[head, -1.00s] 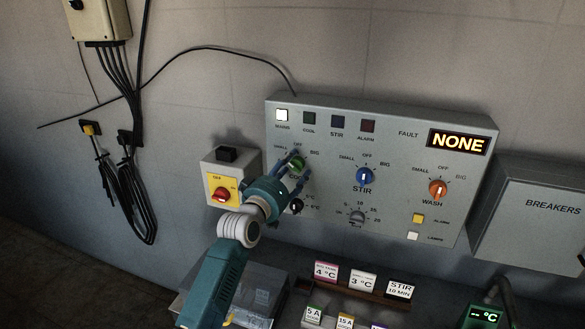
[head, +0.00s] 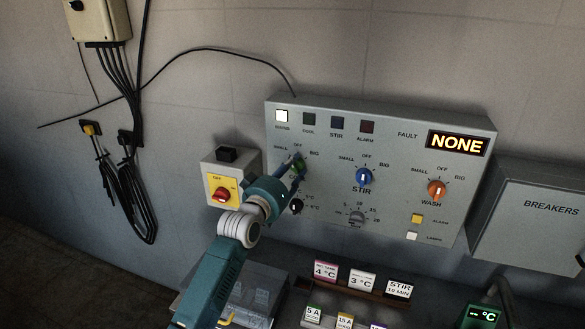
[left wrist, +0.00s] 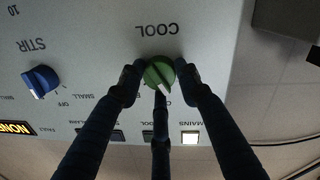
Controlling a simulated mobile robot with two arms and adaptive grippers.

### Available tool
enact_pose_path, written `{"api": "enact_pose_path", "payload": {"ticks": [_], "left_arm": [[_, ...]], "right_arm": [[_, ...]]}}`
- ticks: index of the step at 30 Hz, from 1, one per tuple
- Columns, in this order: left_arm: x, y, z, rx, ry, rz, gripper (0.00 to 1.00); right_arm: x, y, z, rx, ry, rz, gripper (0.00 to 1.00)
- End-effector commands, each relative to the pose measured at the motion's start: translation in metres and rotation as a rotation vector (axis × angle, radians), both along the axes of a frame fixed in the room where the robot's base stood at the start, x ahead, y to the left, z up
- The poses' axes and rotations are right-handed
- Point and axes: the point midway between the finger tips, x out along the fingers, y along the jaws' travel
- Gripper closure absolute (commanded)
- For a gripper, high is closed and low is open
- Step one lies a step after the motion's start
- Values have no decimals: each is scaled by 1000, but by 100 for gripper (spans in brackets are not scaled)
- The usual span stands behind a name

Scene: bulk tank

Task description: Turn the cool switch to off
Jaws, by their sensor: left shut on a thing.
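In the upside-down left wrist view the knob's white pointer points down and slightly right. The cool knob's OFF mark (head: 297,145) shows above it in the head view; whether the pointer lines up exactly is hard to tell. My right gripper is not in view.
Beside the cool knob are a blue stir knob (head: 364,176) and an orange wash knob (head: 437,190). A black knob (head: 296,206) sits just below my fingers. The mains lamp (head: 282,115) is lit.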

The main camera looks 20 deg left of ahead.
Motion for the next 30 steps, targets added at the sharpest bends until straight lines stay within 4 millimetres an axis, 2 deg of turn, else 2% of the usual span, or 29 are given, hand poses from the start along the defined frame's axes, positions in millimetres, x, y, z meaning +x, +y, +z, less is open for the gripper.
{"api": "enact_pose_path", "payload": {"ticks": [18,30], "left_arm": [[0,0,1,516,-13,0,93],[0,-1,0,668,-19,0,93]], "right_arm": [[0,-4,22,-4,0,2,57],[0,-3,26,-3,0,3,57]]}}
